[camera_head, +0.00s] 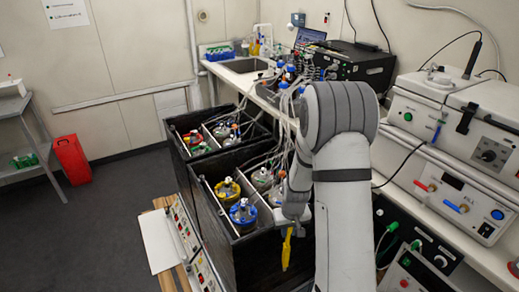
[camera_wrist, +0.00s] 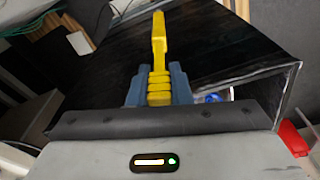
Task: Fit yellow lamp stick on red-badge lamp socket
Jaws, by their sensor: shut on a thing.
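The yellow lamp stick (camera_wrist: 159,40) is held between the two blue-grey fingers of my gripper (camera_wrist: 158,88) in the wrist view, its thin end pointing away from the gripper. In the head view the same stick (camera_head: 287,250) hangs roughly upright below my gripper (camera_head: 296,229), in front of the dark wall of the near black box (camera_head: 262,262). My gripper is shut on its ribbed part. I cannot make out a red-badge lamp socket in either view; my arm hides part of the box and bench.
The near box holds a yellow-ringed vessel (camera_head: 227,190), a blue-ringed vessel (camera_head: 243,212) and others with tubing. A second black box (camera_head: 180,155) stands behind. Instruments (camera_head: 450,190) crowd the right bench. Open floor (camera_head: 95,225) lies at the left.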

